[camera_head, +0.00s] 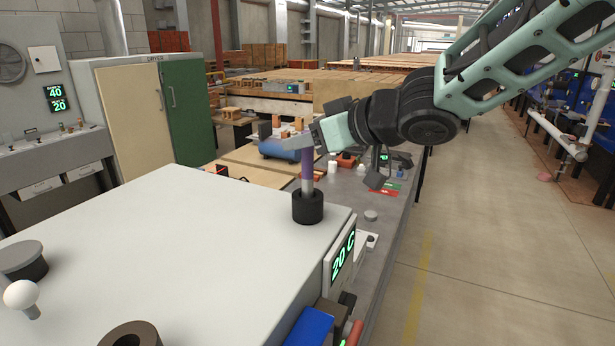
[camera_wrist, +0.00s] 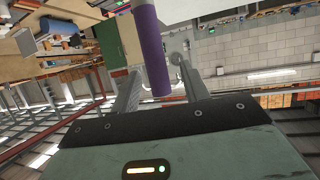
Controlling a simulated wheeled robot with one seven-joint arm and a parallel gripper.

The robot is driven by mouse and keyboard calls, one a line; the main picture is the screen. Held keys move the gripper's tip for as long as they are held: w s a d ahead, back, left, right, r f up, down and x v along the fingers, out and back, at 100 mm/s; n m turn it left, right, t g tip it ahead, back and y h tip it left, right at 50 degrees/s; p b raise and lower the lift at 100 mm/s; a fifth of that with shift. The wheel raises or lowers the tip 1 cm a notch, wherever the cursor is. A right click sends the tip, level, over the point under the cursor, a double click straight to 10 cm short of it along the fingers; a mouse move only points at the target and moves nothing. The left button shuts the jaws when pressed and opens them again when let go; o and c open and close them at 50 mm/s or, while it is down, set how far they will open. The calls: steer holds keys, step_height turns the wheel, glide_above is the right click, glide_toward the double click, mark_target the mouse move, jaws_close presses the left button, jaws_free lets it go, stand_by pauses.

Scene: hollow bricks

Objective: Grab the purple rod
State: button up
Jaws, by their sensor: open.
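The purple rod (camera_head: 307,172) stands upright in a black round holder (camera_head: 308,206) near the far right corner of the white cabinet top. Its lower part is grey. My gripper (camera_head: 300,142) is at the rod's upper end, coming in from the right. In the wrist view the purple rod (camera_wrist: 152,55) lies between the two spread fingers of my gripper (camera_wrist: 158,72), with a gap on each side. Its top end is inside the opening, near the palm. The gripper is open and holds nothing. In the head view the fingers partly hide the rod's top.
The white cabinet top (camera_head: 170,240) is mostly clear. A white bulb (camera_head: 22,296), a grey-capped black piece (camera_head: 24,262) and a dark ring (camera_head: 130,336) lie at its near left. A green display (camera_head: 343,258) is on its right side. A cluttered workbench (camera_head: 375,215) is behind.

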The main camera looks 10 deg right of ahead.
jaws_close()
steer(key=shift+r, duration=0.1)
